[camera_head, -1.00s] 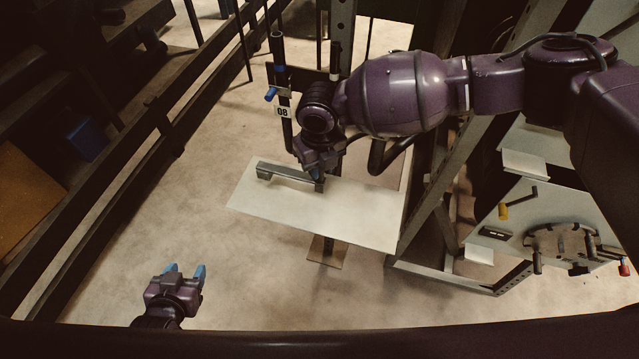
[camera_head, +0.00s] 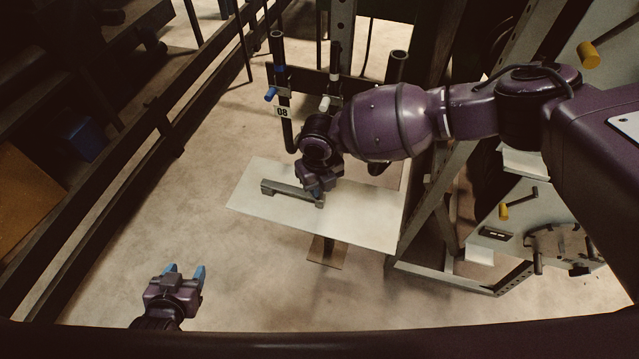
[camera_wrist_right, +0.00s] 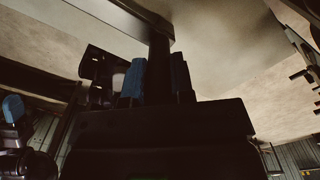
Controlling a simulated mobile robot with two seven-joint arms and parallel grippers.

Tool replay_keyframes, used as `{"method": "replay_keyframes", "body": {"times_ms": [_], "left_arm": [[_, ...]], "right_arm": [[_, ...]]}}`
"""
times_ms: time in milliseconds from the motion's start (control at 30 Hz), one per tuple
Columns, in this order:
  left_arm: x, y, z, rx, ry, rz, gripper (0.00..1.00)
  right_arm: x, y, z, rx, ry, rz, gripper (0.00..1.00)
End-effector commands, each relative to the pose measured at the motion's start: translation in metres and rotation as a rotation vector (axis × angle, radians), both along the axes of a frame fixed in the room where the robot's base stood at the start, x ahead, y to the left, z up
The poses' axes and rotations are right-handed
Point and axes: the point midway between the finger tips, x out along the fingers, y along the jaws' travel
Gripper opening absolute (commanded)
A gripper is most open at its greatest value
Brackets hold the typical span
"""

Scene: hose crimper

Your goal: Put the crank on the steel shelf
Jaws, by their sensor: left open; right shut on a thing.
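The crank (camera_head: 283,190) is a dull grey bar with a short block at each end. It lies low over the pale, flat steel shelf (camera_head: 362,222), well inside its edges. I cannot tell whether it touches the surface. My right gripper (camera_head: 316,193) is shut on the crank near its right end. In the right wrist view the crank (camera_wrist_right: 159,60) is a dark bar between the blue fingertips (camera_wrist_right: 158,80). My left gripper (camera_head: 185,270) is open and empty, to the lower left of the shelf and apart from it.
A dark rack with hooks and a tag marked 08 (camera_head: 282,112) stands behind the shelf. To the right is a bench panel with a yellow-handled lever (camera_head: 504,211) and a round fixture (camera_head: 560,243). Dark rails (camera_head: 150,110) run along the left. Floor between is clear.

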Motion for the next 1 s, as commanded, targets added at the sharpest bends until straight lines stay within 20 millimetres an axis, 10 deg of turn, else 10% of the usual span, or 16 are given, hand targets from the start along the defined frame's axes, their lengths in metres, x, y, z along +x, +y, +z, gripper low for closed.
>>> {"method": "replay_keyframes", "body": {"times_ms": [33, 67, 233, 633, 1000], "left_arm": [[-0.001, 0.0, -0.002, 0.0, 0.003, 0.0, 0.54], [-0.002, 0.0, -0.003, 0.0, 0.004, 0.0, 0.54], [-0.001, 0.0, -0.002, 0.0, 0.004, 0.0, 0.54], [0.003, 0.0, 0.002, 0.0, -0.004, -0.002, 0.54], [0.005, -0.001, 0.005, 0.001, -0.009, -0.003, 0.54]], "right_arm": [[0.0, 0.0, -0.001, 0.001, 0.0, 0.0, 0.0], [0.0, 0.0, -0.002, 0.0, 0.0, 0.0, 0.24], [0.0, 0.0, -0.001, 0.0, 0.0, 0.0, 0.48], [0.001, 0.0, 0.007, 0.0, -0.001, -0.001, 0.48], [0.001, 0.0, 0.073, 0.001, -0.002, -0.001, 0.48]]}}
